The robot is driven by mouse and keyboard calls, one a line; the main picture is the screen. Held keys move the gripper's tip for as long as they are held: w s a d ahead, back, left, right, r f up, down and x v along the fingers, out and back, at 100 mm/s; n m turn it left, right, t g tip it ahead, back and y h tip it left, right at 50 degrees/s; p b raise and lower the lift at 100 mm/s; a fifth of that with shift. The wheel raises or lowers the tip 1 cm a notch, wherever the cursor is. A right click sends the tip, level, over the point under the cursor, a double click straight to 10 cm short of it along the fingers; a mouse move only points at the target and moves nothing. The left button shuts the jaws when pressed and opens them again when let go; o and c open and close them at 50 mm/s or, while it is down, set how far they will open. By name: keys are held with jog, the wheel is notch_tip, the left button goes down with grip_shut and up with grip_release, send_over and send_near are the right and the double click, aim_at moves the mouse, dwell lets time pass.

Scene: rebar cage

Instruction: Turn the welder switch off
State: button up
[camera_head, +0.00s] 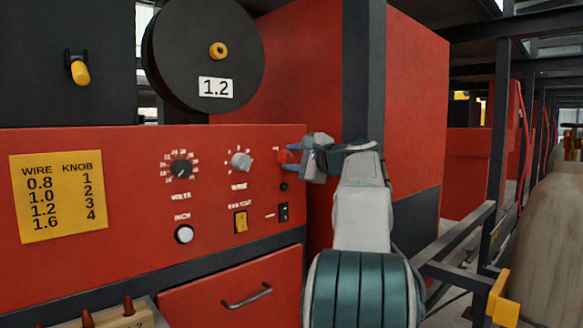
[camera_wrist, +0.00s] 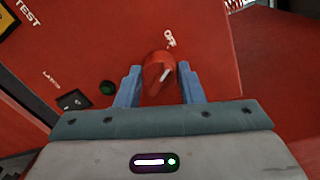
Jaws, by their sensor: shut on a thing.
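The welder switch is a red rotary knob (camera_wrist: 157,73) with a white pointer mark, on the welder's red front panel (camera_head: 120,180). In the wrist view an OFF label is printed beyond it, up and to the right. My gripper (camera_wrist: 160,80) is shut on the knob, with one blue finger at each side of it. In the head view my gripper (camera_head: 291,157) reaches the panel's right end from the right. The fingers partly hide the knob (camera_head: 284,157) there.
A green button (camera_wrist: 107,88) sits close to my left finger. A dark post (camera_head: 363,70) stands behind my arm.

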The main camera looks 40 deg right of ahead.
jog(key=shift+n+b, duration=0.55)
jog(key=shift+n, duration=0.35)
jog(key=shift+r, duration=0.1)
jog(key=o, duration=1)
jog(key=shift+a, duration=0.1)
jog(key=shift+s, duration=0.1)
